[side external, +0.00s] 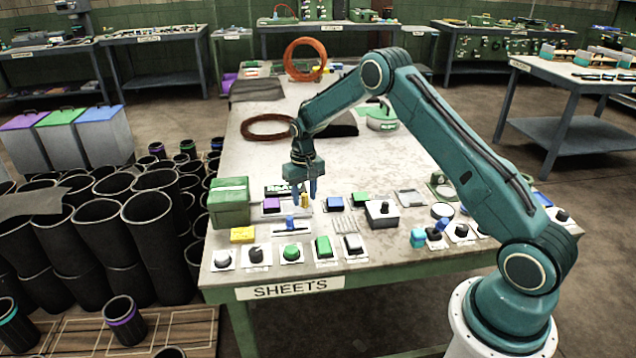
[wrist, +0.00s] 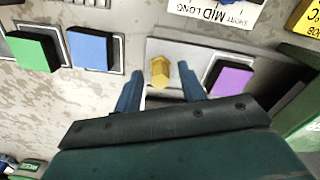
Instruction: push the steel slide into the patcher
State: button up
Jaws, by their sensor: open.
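A flat grey steel plate, which looks like the steel slide (wrist: 205,55), lies on the bench and carries a yellow knob (wrist: 160,72) and a purple block (wrist: 231,80). My gripper (wrist: 160,68) is open and pointing down, with one blue finger on either side of the yellow knob. I cannot tell whether the fingers touch it. In the side view my gripper (side external: 305,188) is low over the bench at the yellow knob (side external: 305,202). A green box (side external: 230,203), which may be the patcher, stands left of the plate. It shows at the right edge of the wrist view (wrist: 299,128).
Blue (side external: 335,203) and green (side external: 360,199) blocks sit right of my gripper. Several buttons and knobs line the front of the bench (side external: 220,285). A yellow block (side external: 242,235) lies before the green box. Black sleeves (side external: 150,230) stand on the left.

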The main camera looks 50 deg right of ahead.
aim_at(267, 203)
jog(key=shift+f, duration=0.3)
jog(key=shift+c, duration=0.4)
grip_shut()
jog(key=w+a, duration=0.7)
jog(key=shift+w+a+r, duration=0.1)
jog(key=shift+w+a, duration=0.1)
jog(key=shift+w, duration=0.1)
grip_release()
jog(key=shift+a, duration=0.1)
jog(key=shift+o, duration=0.4)
